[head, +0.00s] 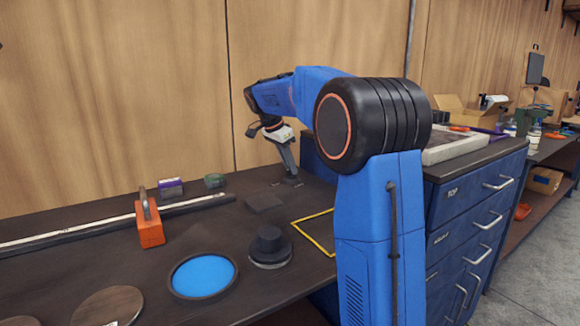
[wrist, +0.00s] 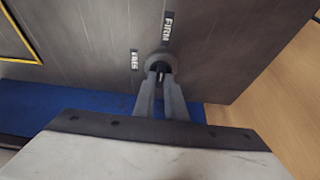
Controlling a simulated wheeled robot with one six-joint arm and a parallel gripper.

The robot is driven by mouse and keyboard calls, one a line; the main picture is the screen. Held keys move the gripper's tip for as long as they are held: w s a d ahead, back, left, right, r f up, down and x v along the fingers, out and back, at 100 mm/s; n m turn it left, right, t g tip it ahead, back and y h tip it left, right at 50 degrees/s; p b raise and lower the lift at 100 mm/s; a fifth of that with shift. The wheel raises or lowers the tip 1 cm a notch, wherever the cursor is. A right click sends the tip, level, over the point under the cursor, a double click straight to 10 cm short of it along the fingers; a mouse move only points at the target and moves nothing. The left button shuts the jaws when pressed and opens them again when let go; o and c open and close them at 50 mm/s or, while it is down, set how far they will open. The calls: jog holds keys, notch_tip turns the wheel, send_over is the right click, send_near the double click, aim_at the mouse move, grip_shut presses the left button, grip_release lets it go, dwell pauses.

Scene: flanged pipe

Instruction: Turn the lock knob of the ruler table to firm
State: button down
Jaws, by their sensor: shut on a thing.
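The lock knob (wrist: 154,60) is a small grey round piece on the dark table in the wrist view. A "FIRM" label (wrist: 167,27) lies above it and another small label (wrist: 134,59), which seems to read "FREE", lies to its left. My gripper (wrist: 161,76) comes from below with both fingers closed on the knob. In the head view my gripper (head: 288,178) points down to the tabletop near the wall, and its fingers hide most of the knob. Which label the knob points to cannot be told.
A long ruler rail (head: 90,234) runs along the table, with an orange block (head: 150,231) on it. A blue disc (head: 202,276), a black stepped cylinder (head: 270,246) and a yellow-outlined area (head: 318,236) lie in front. Blue drawers (head: 470,225) stand at right.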

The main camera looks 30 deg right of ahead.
dwell(0.3)
jog(key=c, duration=1.8)
grip_release()
jog(key=v, duration=1.7)
jog(key=shift+a+r, duration=0.15)
